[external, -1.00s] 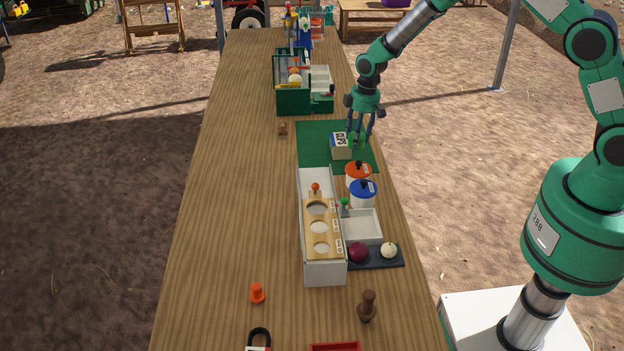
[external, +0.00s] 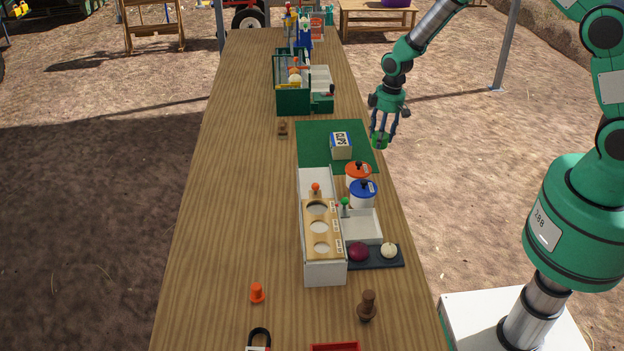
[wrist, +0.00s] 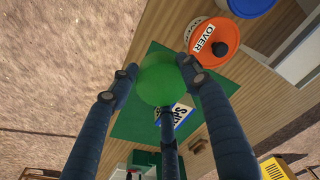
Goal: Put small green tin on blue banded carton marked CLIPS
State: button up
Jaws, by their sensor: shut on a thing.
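The small green tin (external: 380,140) is held between the fingers of my gripper (external: 383,136), to the right of the carton and near the table's right edge. In the wrist view the tin (wrist: 160,82) sits between my fingers, its round green face showing. The blue banded carton marked CLIPS (external: 341,146) stands on the green mat, apart from the tin. The carton (wrist: 184,116) also shows partly in the wrist view, behind a finger and the tin.
The green mat (external: 312,155) lies under the carton. Lidded pots with orange (external: 358,170) and blue (external: 363,188) lids stand just nearer than the mat. A green crate (external: 292,98) stands beyond it. The table's left side (external: 240,170) is mostly clear.

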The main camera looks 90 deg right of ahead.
jog(key=w+d, duration=0.3)
jog(key=w, duration=0.1)
jog(key=w+d+f, duration=0.1)
jog(key=w+d, duration=0.6)
jog(key=w, duration=0.1)
jog(key=shift+d+f+p, duration=0.2)
jog(key=shift+f+p, duration=0.1)
jog(key=shift+p, duration=0.05)
jog(key=shift+f, duration=1.7)
jog(key=shift+f, duration=0.1)
jog(key=o, duration=1.2)
